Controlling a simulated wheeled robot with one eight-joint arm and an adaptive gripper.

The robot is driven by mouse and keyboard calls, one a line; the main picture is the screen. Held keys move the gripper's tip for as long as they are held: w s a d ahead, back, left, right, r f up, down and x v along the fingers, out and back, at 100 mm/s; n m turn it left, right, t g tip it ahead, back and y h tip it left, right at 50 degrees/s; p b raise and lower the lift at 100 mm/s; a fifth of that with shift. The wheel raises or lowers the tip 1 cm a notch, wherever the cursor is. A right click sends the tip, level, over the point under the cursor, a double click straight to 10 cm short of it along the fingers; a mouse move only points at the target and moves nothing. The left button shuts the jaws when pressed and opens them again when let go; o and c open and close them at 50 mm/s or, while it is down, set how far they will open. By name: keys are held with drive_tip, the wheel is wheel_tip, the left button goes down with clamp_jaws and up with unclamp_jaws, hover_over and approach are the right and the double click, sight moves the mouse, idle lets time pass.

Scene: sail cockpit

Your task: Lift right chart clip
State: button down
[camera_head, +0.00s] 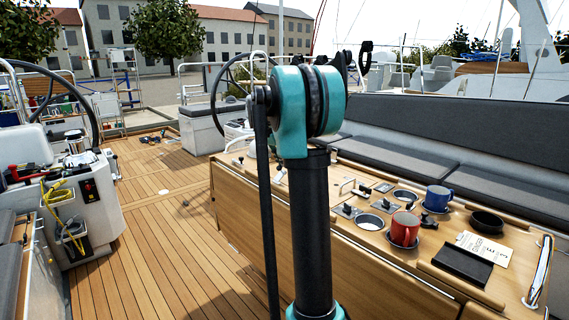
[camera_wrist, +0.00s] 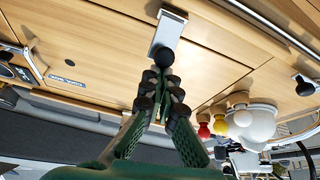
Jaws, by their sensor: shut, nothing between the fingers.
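In the wrist view, a pale metal clip-like plate (camera_wrist: 170,32) with a black round end (camera_wrist: 165,56) lies on the wooden table. Another metal piece (camera_wrist: 35,62) is at the left. I cannot tell for sure which is the right chart clip. My gripper (camera_wrist: 162,84) has green fingers with black pads; they come together and hold nothing. Its tips are just below the black round end in the picture; whether they touch it is unclear. In the head view, several small black-and-grey fittings (camera_head: 346,211) sit on the table. My gripper is hidden there behind my arm.
The wooden table (camera_head: 452,216) also bears a red mug (camera_head: 404,230), a blue mug (camera_head: 437,198), a black tray (camera_head: 462,264) and a white card (camera_head: 484,249). A long grey bench (camera_head: 400,158) runs behind it.

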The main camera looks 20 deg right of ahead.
drive_tip(key=a+t+h, duration=0.1)
drive_tip(key=h, duration=0.1)
drive_tip(key=s+a+h, duration=0.1)
drive_tip(key=a+h, duration=0.1)
drive_tip(key=shift+a+r+t+h, duration=0.15)
drive_tip(key=shift+t+h, duration=0.15)
drive_tip(key=shift+t, duration=0.1)
drive_tip(key=a+h, duration=0.1)
drive_tip(key=h, duration=0.1)
drive_tip(key=s+a+t+h, duration=0.1)
drive_tip(key=shift+a+f, duration=0.3)
drive_tip(key=shift+s+a+f, duration=0.35)
drive_tip(key=shift+a+f, duration=0.15)
drive_tip(key=shift+a, duration=0.15)
drive_tip(key=shift+a+f, duration=0.1)
drive_tip(key=shift+f, duration=0.05)
drive_tip(key=shift+s, duration=0.1)
